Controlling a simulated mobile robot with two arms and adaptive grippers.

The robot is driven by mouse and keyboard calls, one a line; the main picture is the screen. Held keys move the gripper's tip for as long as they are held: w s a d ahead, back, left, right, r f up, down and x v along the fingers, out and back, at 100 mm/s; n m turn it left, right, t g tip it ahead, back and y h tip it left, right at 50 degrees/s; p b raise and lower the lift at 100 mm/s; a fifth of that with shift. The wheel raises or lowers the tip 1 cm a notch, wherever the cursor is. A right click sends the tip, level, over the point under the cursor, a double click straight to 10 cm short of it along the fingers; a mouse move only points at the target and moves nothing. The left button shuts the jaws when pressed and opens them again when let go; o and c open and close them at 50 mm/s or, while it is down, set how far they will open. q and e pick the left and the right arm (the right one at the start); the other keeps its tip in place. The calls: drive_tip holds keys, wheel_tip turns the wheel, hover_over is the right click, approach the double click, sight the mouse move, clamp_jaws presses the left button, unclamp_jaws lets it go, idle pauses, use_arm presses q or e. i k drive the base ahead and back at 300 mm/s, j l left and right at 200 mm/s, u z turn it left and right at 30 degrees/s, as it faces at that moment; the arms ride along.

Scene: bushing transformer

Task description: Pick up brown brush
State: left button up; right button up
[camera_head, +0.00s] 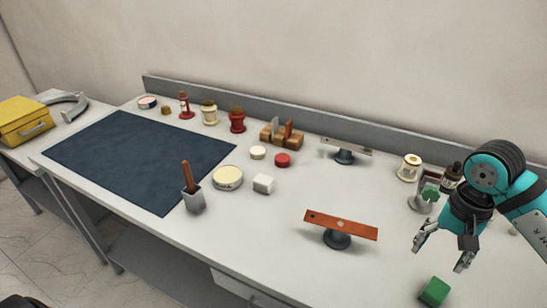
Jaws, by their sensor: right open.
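The brown brush (186,174) stands upright with its brown handle sticking up out of a small grey holder (194,201). Its lower end is hidden inside the holder. The holder stands near the front edge of the table, at the right front corner of the dark mat. My right gripper (441,252) hangs over the right part of the table, open and empty, far to the right of the brush. My left gripper is not in view.
A round cream tin (228,177) and a white block (263,184) stand just right of the holder. An orange bar on a black stand (341,225) lies between them and my right gripper. A green block (434,291) is near the gripper. The dark mat (130,160) is clear.

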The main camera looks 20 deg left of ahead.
sight(186, 169)
drive_tip(key=u, duration=1.4)
